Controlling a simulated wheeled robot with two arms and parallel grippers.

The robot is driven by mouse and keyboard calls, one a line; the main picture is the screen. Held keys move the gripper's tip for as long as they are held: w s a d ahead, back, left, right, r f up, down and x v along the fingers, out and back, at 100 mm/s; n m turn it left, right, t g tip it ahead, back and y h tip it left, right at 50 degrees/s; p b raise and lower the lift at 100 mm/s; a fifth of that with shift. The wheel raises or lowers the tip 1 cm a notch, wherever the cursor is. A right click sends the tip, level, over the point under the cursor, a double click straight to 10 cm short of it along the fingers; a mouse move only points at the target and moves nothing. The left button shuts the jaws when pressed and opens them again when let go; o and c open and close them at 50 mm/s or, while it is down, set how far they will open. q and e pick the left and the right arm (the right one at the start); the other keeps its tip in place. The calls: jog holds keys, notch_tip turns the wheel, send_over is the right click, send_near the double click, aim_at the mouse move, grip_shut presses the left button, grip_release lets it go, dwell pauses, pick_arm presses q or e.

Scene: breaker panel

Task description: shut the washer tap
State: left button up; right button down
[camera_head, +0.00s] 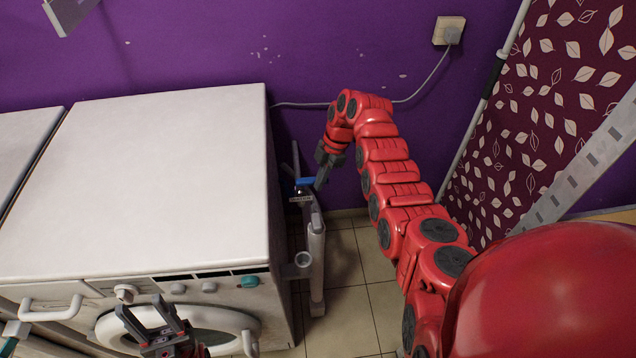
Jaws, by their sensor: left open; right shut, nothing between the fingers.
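The washer tap shows as a small blue handle (306,181) on a grey fitting with a label (301,199), low in the gap to the right of the white washer (170,190). My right gripper (322,184) reaches down beside the tap, its fingers shut and empty, close to the right end of the blue handle. I cannot tell whether it touches the handle. My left gripper (152,318) is open and empty in front of the washer's round door, at the bottom of the view. The tap's lower part is partly hidden by its fitting.
Grey-white pipes (316,250) stand between the washer's side and the tiled floor (345,285). A wall socket (449,31) with a grey cable is on the purple wall. A leaf-patterned curtain (560,90) hangs at the right. Floor right of the pipes is clear.

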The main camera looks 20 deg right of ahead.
jog(key=shift+w+d+r, duration=0.15)
jog(key=shift+w+d, duration=0.05)
jog(key=shift+d, duration=0.15)
